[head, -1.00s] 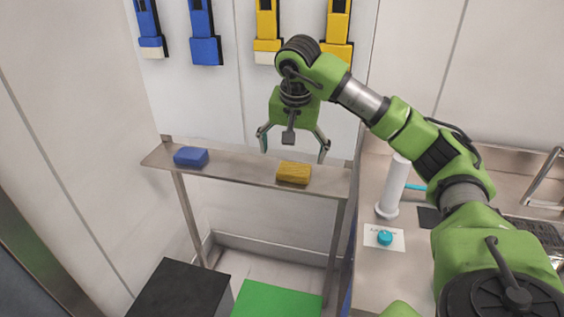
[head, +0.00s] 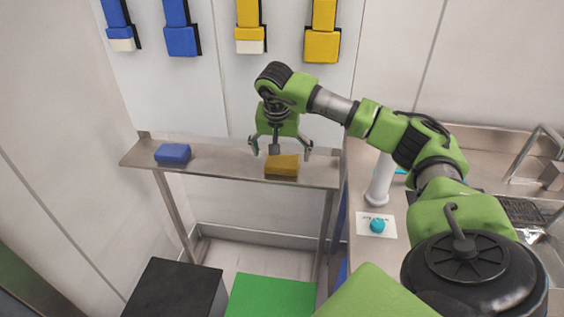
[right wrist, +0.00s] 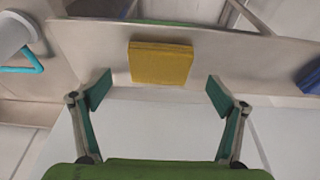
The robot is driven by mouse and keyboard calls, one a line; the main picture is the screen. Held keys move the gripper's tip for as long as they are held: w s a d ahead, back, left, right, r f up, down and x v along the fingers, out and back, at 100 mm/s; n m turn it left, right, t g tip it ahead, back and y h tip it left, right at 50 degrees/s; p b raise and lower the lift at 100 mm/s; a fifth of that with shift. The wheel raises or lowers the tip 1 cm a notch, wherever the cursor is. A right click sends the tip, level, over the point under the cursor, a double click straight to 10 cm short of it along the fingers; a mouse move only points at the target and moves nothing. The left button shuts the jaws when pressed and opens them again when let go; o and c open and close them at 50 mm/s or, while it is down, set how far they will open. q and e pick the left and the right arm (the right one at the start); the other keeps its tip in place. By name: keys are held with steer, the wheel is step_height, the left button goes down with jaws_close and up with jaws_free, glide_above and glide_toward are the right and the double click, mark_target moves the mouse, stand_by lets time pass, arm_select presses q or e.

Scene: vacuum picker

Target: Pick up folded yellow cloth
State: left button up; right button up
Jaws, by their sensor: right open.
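The folded yellow cloth (head: 282,166) lies on a narrow metal shelf (head: 225,167), toward its right end. It also shows in the right wrist view (right wrist: 160,63), at the upper middle. My right gripper (head: 280,152) is open and empty, just behind and above the cloth in the head view. In the right wrist view its two fingers (right wrist: 155,95) are spread wider than the cloth, and the cloth lies ahead of the fingertips, apart from them. My left gripper is not in view.
A folded blue cloth (head: 173,153) lies on the shelf's left part. Blue and yellow tools (head: 323,30) hang on the wall behind. Black and green boxes (head: 270,297) stand below.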

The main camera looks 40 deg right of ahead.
mark_target(282, 160)
steer(key=x, duration=0.3)
steer(key=shift+w+d+f+p, duration=0.1)
steer(key=shift+d+p, duration=0.15)
steer(key=shift+p, duration=0.15)
steer(key=shift+f, duration=0.15)
steer(key=c, duration=1.2)
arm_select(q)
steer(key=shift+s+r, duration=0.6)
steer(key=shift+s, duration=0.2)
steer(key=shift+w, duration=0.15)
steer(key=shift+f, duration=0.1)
